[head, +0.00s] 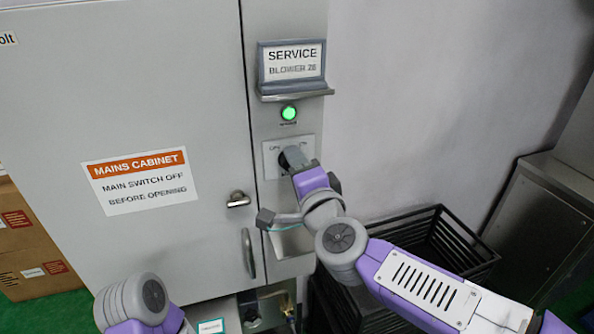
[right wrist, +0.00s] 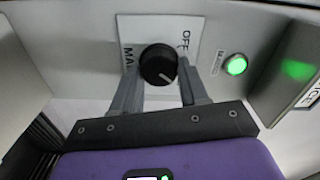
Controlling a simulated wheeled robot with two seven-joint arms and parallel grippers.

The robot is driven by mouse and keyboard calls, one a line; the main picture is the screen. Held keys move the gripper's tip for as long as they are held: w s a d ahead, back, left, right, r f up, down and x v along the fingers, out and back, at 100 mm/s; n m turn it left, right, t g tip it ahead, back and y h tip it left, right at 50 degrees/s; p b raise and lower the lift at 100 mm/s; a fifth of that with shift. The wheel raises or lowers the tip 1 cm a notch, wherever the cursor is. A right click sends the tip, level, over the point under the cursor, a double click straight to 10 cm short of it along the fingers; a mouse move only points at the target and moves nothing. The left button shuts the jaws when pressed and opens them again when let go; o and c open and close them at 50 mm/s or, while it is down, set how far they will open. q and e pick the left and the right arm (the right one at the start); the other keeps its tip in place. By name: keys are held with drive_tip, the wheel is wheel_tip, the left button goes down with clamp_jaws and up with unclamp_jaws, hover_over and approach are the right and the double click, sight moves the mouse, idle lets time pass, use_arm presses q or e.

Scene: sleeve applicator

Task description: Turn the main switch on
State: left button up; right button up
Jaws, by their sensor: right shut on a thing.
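The main switch is a round black knob (right wrist: 158,65) on a white plate (right wrist: 190,30) marked "OFF" and "MAIN", partly covered. A pale line on the knob points to the lower right in the right wrist view. In the head view the switch plate (head: 271,158) is on the cabinet's right-hand panel, and my gripper hides most of the knob. My right gripper (head: 293,158) is shut on the knob, one finger on each side, as the right wrist view also shows (right wrist: 160,82). Of my left arm only a link shows at the lower left of the head view; its gripper is out of view.
A green lamp (head: 288,113) glows above the switch. A "SERVICE" sign (head: 293,62) with a ledge juts out above it. The cabinet door (head: 130,90) has a latch (head: 238,199) and a handle (head: 248,253). A black crate (head: 455,235) stands low on the right.

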drive_tip(key=shift+m, duration=0.7)
drive_tip(key=o, duration=1.1)
drive_tip(key=shift+c, duration=0.2)
drive_tip(key=v, duration=0.7)
drive_tip(key=shift+s+p, duration=0.25)
drive_tip(key=shift+p, duration=0.2)
